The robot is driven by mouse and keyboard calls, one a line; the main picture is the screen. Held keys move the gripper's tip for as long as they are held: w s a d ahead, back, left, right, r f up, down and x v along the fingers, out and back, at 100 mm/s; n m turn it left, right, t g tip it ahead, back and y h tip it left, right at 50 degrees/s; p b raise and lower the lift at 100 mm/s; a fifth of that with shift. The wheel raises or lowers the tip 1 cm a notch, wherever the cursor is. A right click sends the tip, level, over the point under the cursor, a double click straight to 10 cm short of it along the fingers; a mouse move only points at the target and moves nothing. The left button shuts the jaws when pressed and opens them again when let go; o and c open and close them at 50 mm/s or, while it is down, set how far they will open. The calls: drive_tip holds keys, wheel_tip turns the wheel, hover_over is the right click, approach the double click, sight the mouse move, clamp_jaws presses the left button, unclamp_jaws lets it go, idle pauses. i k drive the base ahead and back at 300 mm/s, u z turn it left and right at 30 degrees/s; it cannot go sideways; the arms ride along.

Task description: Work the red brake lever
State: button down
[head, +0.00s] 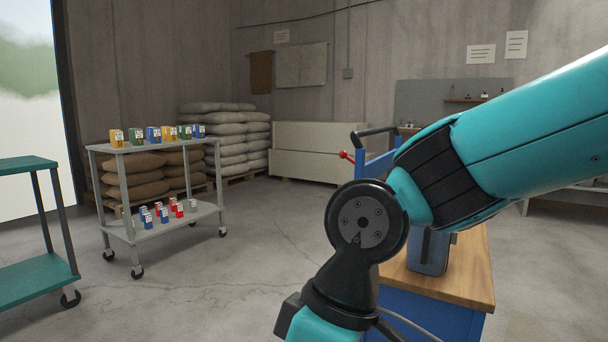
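A small red lever (346,156) shows in the head view, just right of the middle. It sticks out to the left from a blue frame (376,164) with a black handle bar (376,131) on top. My teal arm passes in front and hides the lower and right part of that frame. I cannot tell which position the lever is in. My gripper is not in view; my arm runs out of the picture at the bottom.
A wooden-topped blue bench (465,285) stands at the lower right, with a blue object (429,252) on it, partly behind my arm. A grey wheeled cart (130,231) with small boxes stands left. A teal cart (28,276) is at the left edge. Open floor lies in the middle.

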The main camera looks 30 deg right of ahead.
sight(343, 155)
drive_tip(key=u, duration=0.85)
drive_tip(key=i, duration=1.6)
drive_tip(key=z, duration=0.95)
drive_tip(key=i, duration=0.8)
drive_tip(key=z, duration=0.9)
